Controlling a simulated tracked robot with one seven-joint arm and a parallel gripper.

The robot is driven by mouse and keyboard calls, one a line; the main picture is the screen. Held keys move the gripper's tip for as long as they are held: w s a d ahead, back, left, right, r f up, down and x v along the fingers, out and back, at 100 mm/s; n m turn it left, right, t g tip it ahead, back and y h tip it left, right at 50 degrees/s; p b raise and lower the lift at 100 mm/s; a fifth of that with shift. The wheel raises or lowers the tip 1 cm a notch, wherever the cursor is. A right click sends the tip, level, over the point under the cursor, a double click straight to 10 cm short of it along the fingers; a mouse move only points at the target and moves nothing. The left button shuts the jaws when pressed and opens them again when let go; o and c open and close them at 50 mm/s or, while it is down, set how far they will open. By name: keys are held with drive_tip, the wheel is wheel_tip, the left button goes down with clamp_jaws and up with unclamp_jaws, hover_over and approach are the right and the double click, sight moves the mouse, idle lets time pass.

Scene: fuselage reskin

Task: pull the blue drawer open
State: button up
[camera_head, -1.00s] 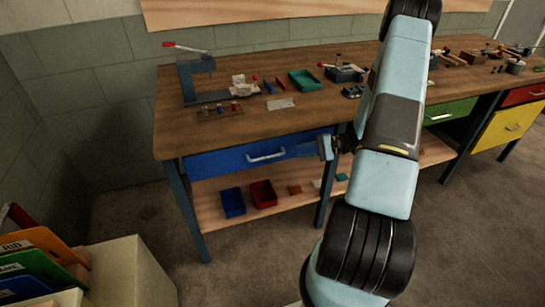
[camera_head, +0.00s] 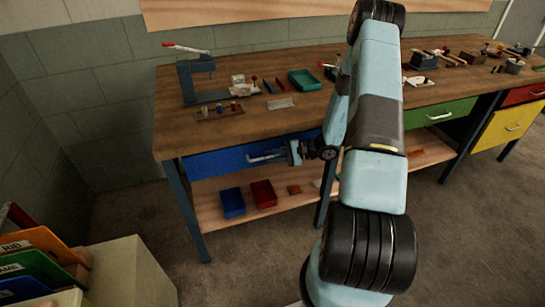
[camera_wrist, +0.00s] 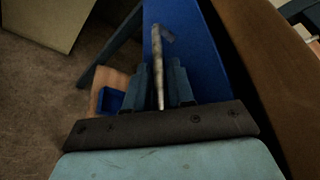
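The blue drawer (camera_head: 215,164) is shut under the left part of the wooden workbench. Its silver bar handle (camera_head: 262,157) is on the front, and the right end is close to or hidden by my gripper (camera_head: 284,153). In the wrist view the drawer front (camera_wrist: 208,52) lies ahead and to the right. The handle (camera_wrist: 157,55) runs lengthwise between the two fingers of my gripper (camera_wrist: 160,70). The fingers stand apart, one on each side of the bar, with a visible gap. I cannot tell whether either finger touches it.
The bench top (camera_head: 350,125) carries a press, a green tray (camera_head: 304,80) and small parts. On the shelf below are a blue bin (camera_head: 232,203) and a red bin (camera_head: 264,194). A green drawer (camera_head: 440,114) is further right. Floor in front of the blue drawer is clear.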

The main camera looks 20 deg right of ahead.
drive_tip(key=shift+c, duration=0.4)
clamp_jaws()
drive_tip(key=shift+s, duration=0.1)
